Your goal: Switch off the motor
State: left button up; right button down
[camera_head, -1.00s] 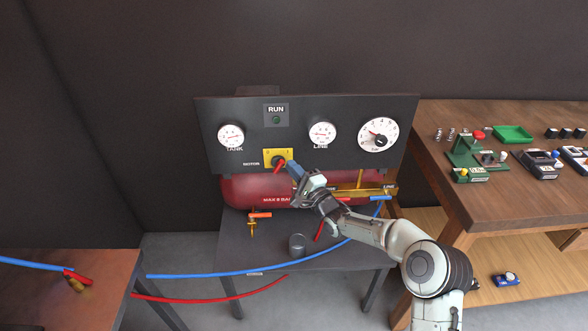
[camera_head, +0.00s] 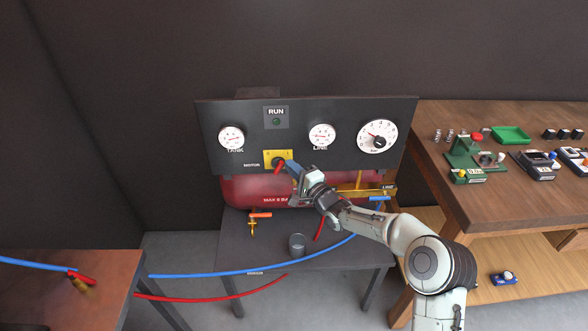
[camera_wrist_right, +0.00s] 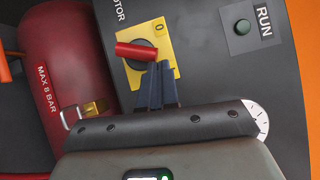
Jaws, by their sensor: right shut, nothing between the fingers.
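The motor switch is a yellow plate (camera_head: 286,154) with a red handle (camera_head: 279,168) on the dark panel, beside the word MOTOR. In the head view the handle points down and slightly left. In the wrist view the yellow plate (camera_wrist_right: 160,34) carries a 0 mark, and the red handle (camera_wrist_right: 136,51) lies across it. My right gripper (camera_head: 289,167) is shut and empty, its blue-grey fingertips right beside the handle. The fingertips (camera_wrist_right: 157,72) also show in the wrist view; I cannot tell whether they touch it. The green RUN lamp (camera_head: 276,121) looks dark. My left gripper is not in view.
The panel (camera_head: 345,107) carries gauges and a dial, above a red tank (camera_head: 240,190). Below are a metal cup (camera_head: 297,242), a blue hose (camera_head: 220,275) and a red hose (camera_head: 225,298). A wooden workbench (camera_head: 520,200) with small devices stands at the right.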

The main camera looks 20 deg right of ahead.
aim_at(281, 161)
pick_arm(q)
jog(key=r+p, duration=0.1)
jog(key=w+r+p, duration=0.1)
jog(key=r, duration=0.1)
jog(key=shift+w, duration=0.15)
pick_arm(e)
jog(key=a+n+g, duration=0.1)
jog(key=r+n+g+h, duration=0.1)
jog(key=n, duration=0.1)
jog(key=a+r+n+g+h, duration=0.1)
jog(key=n, duration=0.1)
jog(key=shift+w+a+r+g, duration=0.1)
jog(key=shift+w+a+g, duration=0.2)
jog(key=shift+w, duration=0.05)
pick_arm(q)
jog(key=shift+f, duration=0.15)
pick_arm(e)
jog(key=shift+w+a+r, duration=0.1)
jog(key=shift+a+r, duration=0.05)
jog(key=shift+a, duration=0.15)
jog(key=shift+r, duration=0.15)
